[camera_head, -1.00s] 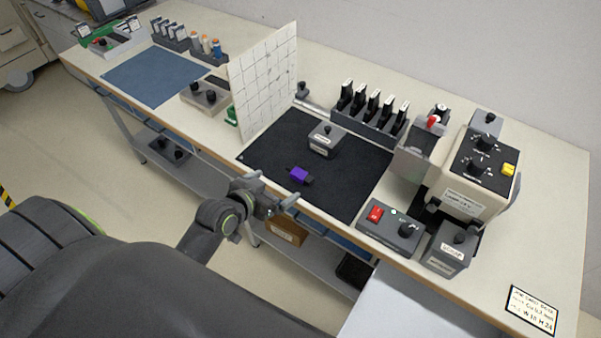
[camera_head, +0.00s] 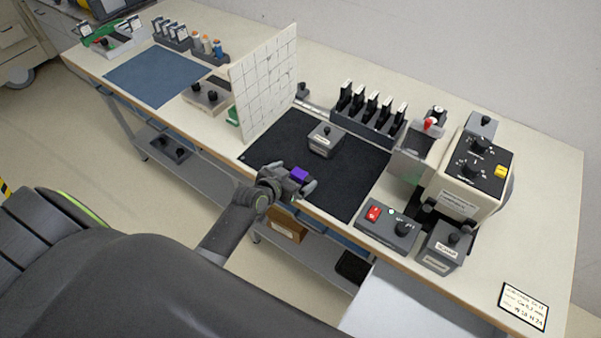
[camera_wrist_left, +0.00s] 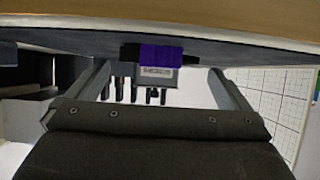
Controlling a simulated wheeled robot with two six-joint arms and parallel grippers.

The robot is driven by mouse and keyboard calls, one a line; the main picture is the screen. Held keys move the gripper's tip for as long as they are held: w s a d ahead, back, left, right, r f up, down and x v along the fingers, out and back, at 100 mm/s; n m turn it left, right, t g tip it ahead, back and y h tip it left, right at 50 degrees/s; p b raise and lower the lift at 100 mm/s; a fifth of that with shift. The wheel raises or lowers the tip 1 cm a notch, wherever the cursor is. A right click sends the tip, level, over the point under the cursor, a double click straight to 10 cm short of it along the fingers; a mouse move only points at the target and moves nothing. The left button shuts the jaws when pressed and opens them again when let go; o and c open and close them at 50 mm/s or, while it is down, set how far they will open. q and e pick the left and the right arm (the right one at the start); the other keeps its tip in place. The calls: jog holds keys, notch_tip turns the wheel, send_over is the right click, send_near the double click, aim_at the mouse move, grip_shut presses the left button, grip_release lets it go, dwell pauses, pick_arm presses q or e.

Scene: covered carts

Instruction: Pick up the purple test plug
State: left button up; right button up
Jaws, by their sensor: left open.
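The purple test plug (camera_head: 299,173) lies on the black mat (camera_head: 345,190) near its front edge. My left gripper (camera_head: 295,184) is open at the plug, its fingers on either side of it in the head view. In the left wrist view the plug (camera_wrist_left: 163,54) shows purple with dark ends, between the tips of the open fingers (camera_wrist_left: 163,78). I cannot tell whether either finger touches it. My right gripper is not in view.
A white grid panel (camera_head: 263,82) stands upright to the left. A control box with a red switch (camera_head: 388,226) is to the right. The table's front edge runs close below the gripper.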

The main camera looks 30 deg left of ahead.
pick_arm(q)
jog(key=shift+x, duration=0.95)
jog(key=c, duration=0.9)
jog(key=shift+r, duration=0.15)
